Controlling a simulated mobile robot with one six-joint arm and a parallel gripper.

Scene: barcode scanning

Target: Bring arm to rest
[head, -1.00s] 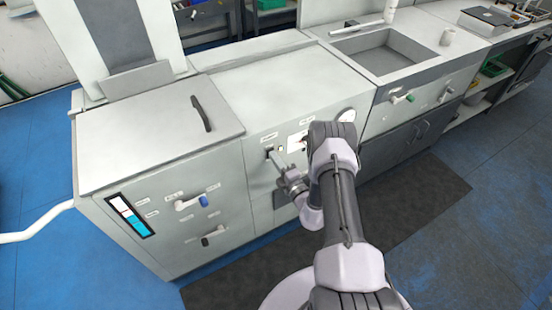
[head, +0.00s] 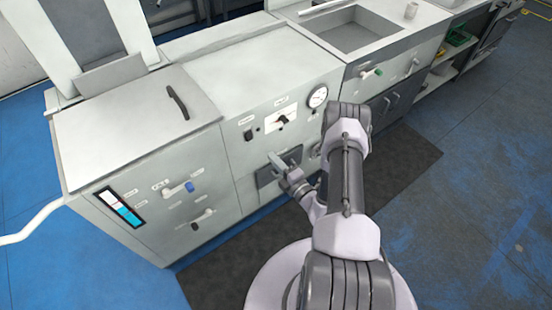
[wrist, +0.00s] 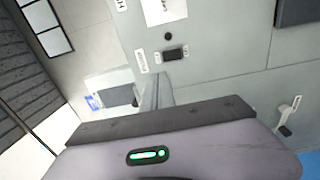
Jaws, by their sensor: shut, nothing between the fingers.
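My gripper (head: 279,164) is in front of the middle cabinet's face, below its control panel, at the end of my folded arm. It is shut and holds nothing. In the wrist view, the grey gripper body fills the lower part, and the narrow closed fingers (wrist: 154,93) show above it against the cabinet front. In the head view the fingertips look apart from the black switch, though the exact gap to the cabinet cannot be told.
The middle cabinet (head: 262,68) carries a round gauge (head: 318,96) and a black switch (head: 248,134). A sink (head: 345,36) stands behind right. A dark mat (head: 405,165) lies on open blue floor.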

